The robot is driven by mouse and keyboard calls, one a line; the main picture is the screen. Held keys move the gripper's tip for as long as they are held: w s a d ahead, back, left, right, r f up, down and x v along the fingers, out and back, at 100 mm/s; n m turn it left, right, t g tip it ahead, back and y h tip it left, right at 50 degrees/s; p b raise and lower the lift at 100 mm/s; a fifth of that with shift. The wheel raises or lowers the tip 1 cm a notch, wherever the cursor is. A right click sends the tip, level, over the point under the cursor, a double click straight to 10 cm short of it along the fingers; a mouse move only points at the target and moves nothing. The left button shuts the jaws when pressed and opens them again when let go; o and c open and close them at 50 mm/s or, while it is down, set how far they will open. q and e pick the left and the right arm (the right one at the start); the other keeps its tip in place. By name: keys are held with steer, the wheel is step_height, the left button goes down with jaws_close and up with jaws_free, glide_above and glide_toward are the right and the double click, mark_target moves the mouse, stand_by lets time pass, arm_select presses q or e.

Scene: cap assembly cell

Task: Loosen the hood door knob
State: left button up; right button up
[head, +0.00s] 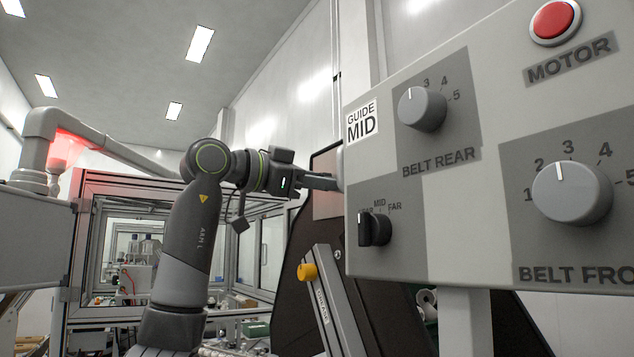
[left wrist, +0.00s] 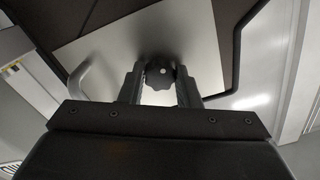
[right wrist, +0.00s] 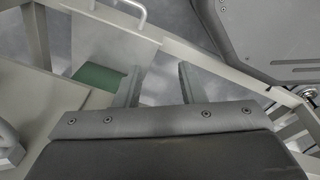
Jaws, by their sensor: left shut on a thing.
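The hood door knob (left wrist: 160,76) is a dark lobed knob with a small white dot, on a pale metal plate (left wrist: 185,35) in the left wrist view. My left gripper (left wrist: 160,85) is shut on it, one finger on each side. In the head view my left gripper (head: 332,184) reaches to the right, and its tips end at the panel's left edge. The knob is hidden there. My right gripper (right wrist: 158,80) is open and empty in the right wrist view. It does not show in the head view.
A grey control panel (head: 440,190) with dials and a red motor button (head: 555,20) fills the right of the head view, close to my left gripper. A yellow knob (head: 307,271) on a slanted bar is below. A pale handle (left wrist: 88,78) is left of the door knob.

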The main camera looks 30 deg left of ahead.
arm_select(q)
steer(key=shift+f, duration=0.15)
steer(key=o, duration=1)
steer(key=shift+s+a, duration=0.1)
steer(key=b+v, duration=0.4)
steer(key=v, duration=1.3)
steer(key=shift+a, duration=0.15)
